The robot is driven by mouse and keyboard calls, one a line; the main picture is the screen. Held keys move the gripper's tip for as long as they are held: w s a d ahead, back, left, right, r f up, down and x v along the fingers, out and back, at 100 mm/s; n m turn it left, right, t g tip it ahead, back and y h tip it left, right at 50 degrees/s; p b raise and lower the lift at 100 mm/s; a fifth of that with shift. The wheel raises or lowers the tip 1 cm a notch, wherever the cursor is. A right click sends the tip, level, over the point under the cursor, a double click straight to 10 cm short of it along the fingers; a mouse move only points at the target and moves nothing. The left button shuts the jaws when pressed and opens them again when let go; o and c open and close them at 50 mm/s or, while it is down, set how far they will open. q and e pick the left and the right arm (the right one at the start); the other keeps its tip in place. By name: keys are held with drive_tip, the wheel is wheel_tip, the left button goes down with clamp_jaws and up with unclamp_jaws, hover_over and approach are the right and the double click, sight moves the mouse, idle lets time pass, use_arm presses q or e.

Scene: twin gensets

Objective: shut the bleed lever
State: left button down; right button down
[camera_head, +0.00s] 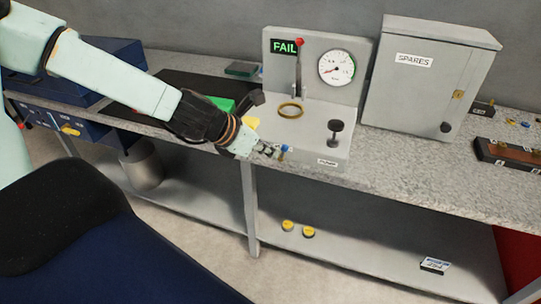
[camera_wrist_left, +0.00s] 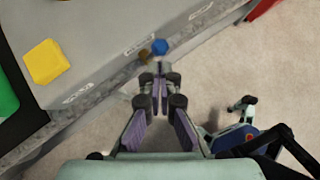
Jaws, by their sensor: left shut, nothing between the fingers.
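The grey pump unit (camera_head: 318,112) stands on the bench, with a green FAIL display (camera_head: 284,46) and a round gauge (camera_head: 337,67) on its back panel. A small blue-ended lever (camera_head: 286,148) is at its front edge, which I take for the bleed lever. In the left wrist view, its blue end (camera_wrist_left: 160,47) lies just beyond the fingertips, beside a brass-coloured part (camera_wrist_left: 145,57). My left gripper (camera_head: 275,153) is shut and empty, close to the lever; I cannot tell whether they touch. The fingertips also show in the left wrist view (camera_wrist_left: 159,72).
A yellow block (camera_wrist_left: 45,61) and a green box (camera_head: 220,103) are near my left forearm. The SPARES cabinet (camera_head: 420,85) stands right. Open floor lies before the bench.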

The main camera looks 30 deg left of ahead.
use_arm(q)
drive_tip(key=shift+w+d, duration=0.1)
drive_tip(key=shift+w, duration=0.15)
use_arm(e)
drive_tip(key=shift+f, duration=0.4)
drive_tip(key=shift+r, duration=0.15)
use_arm(q)
drive_tip(key=shift+d+y+p, duration=0.2)
drive_tip(key=shift+y+p, duration=0.2)
drive_tip(key=shift+y, duration=0.2)
use_arm(e)
drive_tip(key=shift+d+r, duration=0.45)
drive_tip(key=shift+d, duration=0.4)
